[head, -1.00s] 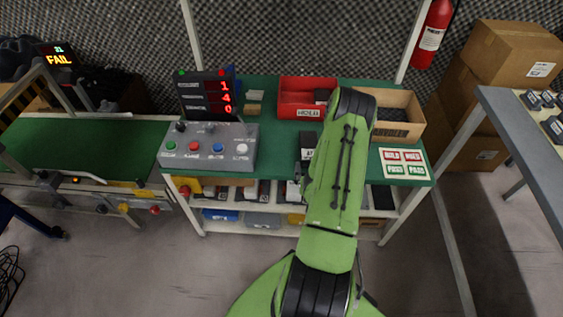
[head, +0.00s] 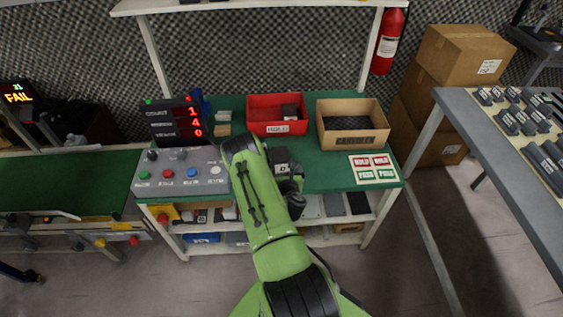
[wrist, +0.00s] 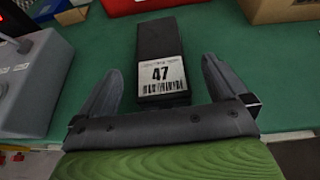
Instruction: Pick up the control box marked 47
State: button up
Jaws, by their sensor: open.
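The control box marked 47 (wrist: 162,60) is a dark, long block on the green bench top, with a white label showing 47 and a barcode. In the wrist view it lies between the spread fingers of my gripper (wrist: 160,72), with its far end reaching beyond the fingertips. The fingers are open, one on each side, with green surface showing between them and the box. In the head view my green arm hides part of the bench, and my gripper (head: 290,185) is at its front edge, just by the box (head: 279,156).
A red bin (head: 262,128) and a cardboard tray (head: 352,144) stand behind the box. A grey button panel (head: 185,182) is to the left, with a red-digit display (head: 176,122). A label sheet (head: 374,169) lies right. A grey table (head: 490,140) with dark parts is far right.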

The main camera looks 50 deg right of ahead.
aim_at(282, 164)
jog(key=p+x, duration=0.1)
jog(key=x, duration=0.4)
jog(key=shift+w, duration=0.1)
jog(key=c, duration=1.3)
